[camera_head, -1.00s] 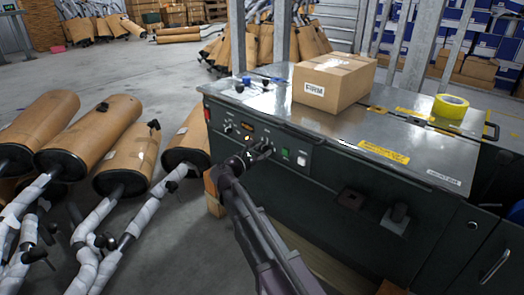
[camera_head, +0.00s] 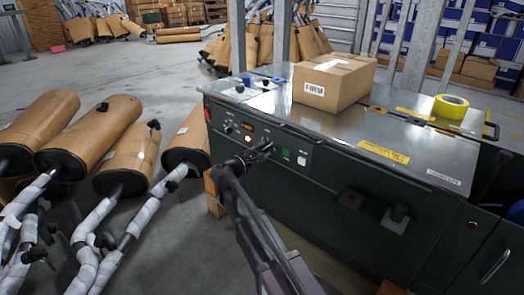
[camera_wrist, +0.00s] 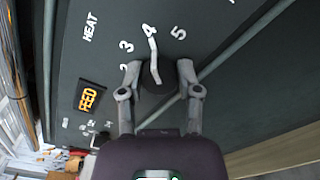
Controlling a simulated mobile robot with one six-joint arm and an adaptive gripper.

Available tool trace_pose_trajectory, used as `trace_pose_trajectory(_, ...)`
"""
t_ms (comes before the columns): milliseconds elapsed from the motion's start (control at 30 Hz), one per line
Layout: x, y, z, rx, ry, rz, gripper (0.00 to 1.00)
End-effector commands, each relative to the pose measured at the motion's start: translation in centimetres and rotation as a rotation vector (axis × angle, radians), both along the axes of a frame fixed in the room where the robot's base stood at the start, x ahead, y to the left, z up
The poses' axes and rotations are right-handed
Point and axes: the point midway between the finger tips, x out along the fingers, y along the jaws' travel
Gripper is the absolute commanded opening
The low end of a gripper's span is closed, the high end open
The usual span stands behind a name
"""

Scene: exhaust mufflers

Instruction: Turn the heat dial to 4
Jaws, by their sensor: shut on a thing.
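The heat dial (camera_wrist: 158,76) is a dark round knob with a white pointer line. It sits on the dark front panel (camera_head: 335,190) of the machine. In the wrist view the pointer line reaches up to the printed 4 (camera_wrist: 149,30), with the 3 to its left and the 5 to its right. My gripper (camera_wrist: 158,68) is shut on the dial, one finger on each side. In the head view my gripper (camera_head: 262,150) is at the panel's upper left and hides the dial there.
A lit FEED display (camera_wrist: 88,97) and a green button (camera_head: 285,153) are near the dial. A cardboard box (camera_head: 330,80) and yellow tape roll (camera_head: 450,106) lie on the machine top. Wrapped mufflers (camera_head: 85,130) cover the floor at left.

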Motion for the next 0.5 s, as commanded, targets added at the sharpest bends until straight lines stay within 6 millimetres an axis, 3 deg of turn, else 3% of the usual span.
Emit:
trace_pose_trajectory(433, 0.24, -0.06, 0.07, 0.010, -0.011, 0.000, 0.00)
trace_pose_trajectory(467, 0.24, -0.06, 0.07, 0.010, -0.011, 0.000, 0.50)
trace_pose_trajectory(500, 0.23, -0.05, 0.07, 0.010, -0.011, 0.000, 0.62)
